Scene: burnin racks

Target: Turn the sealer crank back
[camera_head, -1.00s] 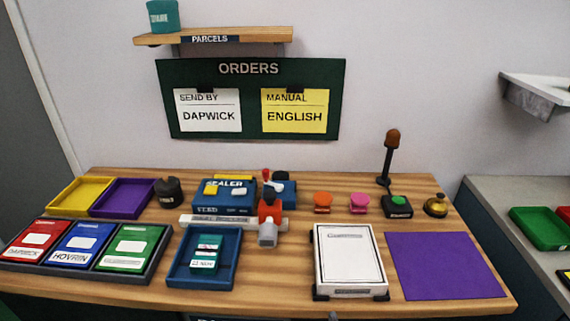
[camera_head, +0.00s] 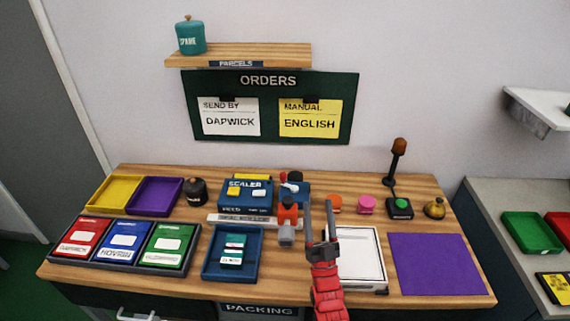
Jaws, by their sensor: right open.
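The blue sealer (camera_head: 236,195) stands at the back middle of the packing table. Its blue right part carries a crank with a red and white piece (camera_head: 290,187) on top; the crank's exact angle is too small to tell. A red and grey tool-like piece (camera_head: 287,222) stands just in front of it. My right gripper (camera_head: 319,217) is open and empty, its two fingers pointing away from me, over the white box and just right of the red and grey piece. It appears apart from the crank. My left gripper is not in view.
A blue tray (camera_head: 213,270) with a teal item lies in front of the sealer. Orange and pink buttons (camera_head: 367,203), a lamp (camera_head: 394,165) and a brass bell (camera_head: 434,208) stand at right. The purple mat (camera_head: 435,265) is clear.

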